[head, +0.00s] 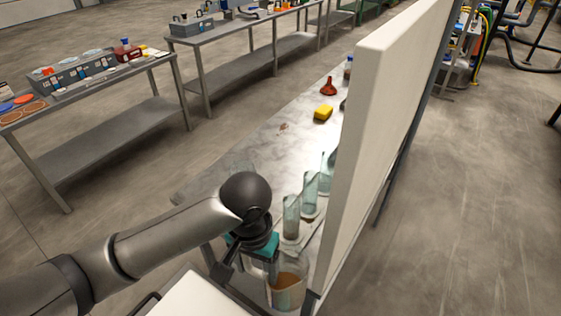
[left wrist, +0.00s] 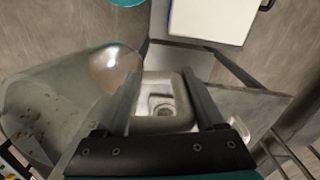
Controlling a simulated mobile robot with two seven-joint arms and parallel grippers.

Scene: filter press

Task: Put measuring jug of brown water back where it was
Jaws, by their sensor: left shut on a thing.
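The measuring jug of brown water (head: 289,288) is at the near end of the metal bench in the head view, low in the picture, with brown liquid in its lower part. My left gripper (head: 262,265) is beside it, shut on it, apparently at the handle side. In the left wrist view, a pale squarish part shows between the two fingers (left wrist: 166,95), and a large clear vessel wall (left wrist: 60,100) is on the left. My arm hides part of the jug, and I cannot tell whether its base touches anything. My right gripper is not in view.
Several clear glass vessels (head: 291,218) stand on the bench (head: 235,150) along a tall white panel (head: 375,110). A yellow sponge (head: 323,113) and a red funnel (head: 328,88) are farther back. The bench's left middle is mostly clear. Other tables (head: 105,80) stand at the left.

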